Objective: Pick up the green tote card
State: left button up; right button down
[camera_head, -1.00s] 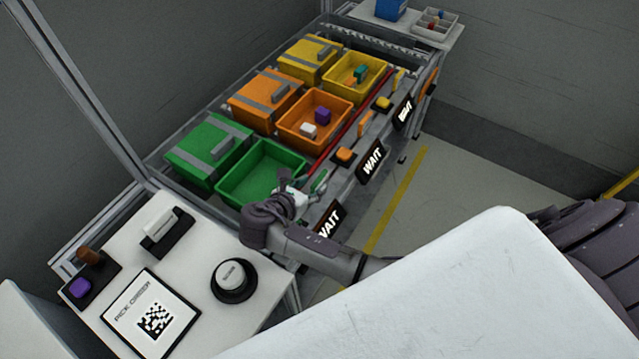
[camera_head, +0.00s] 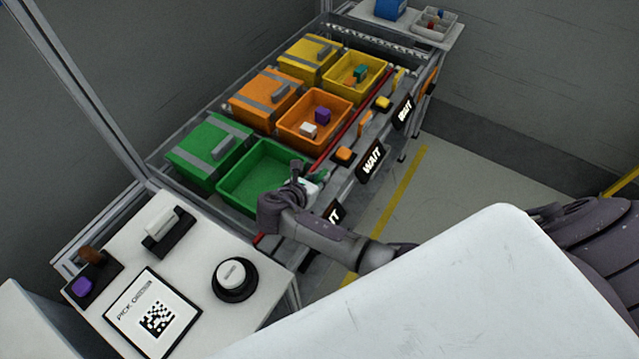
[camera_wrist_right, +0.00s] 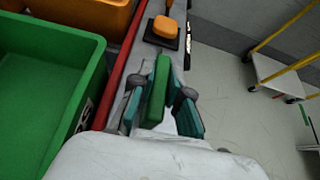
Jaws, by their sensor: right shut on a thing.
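The green tote card (camera_wrist_right: 157,90) stands upright between the teal-padded fingers of my right gripper (camera_wrist_right: 160,108) in the right wrist view. The right gripper is shut on it. In the head view, my right gripper (camera_head: 312,184) is at the front rail, beside the open green tote (camera_head: 228,190). The card is mostly hidden by the gripper there. The green tote also shows at the left of the right wrist view (camera_wrist_right: 75,70). My left gripper is not in view.
A red rail (camera_wrist_right: 124,75) runs between the tote and the card. An orange button (camera_wrist_right: 165,27) lies beyond the gripper. Orange (camera_head: 290,135) and yellow (camera_head: 328,85) open totes stand farther back. A white table (camera_head: 190,255) with a QR sheet is at front left.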

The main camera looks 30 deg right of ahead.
jog(key=shift+r, duration=0.15)
jog(key=shift+r, duration=0.2)
jog(key=r, duration=0.3)
jog(key=shift+d+r, duration=0.25)
jog(key=shift+r, duration=0.15)
jog(key=s+d+r, duration=0.2)
jog(key=d+r, duration=0.4)
jog(key=d, duration=0.5)
jog(key=shift+r+b, duration=0.25)
jog(key=shift+b, duration=0.1)
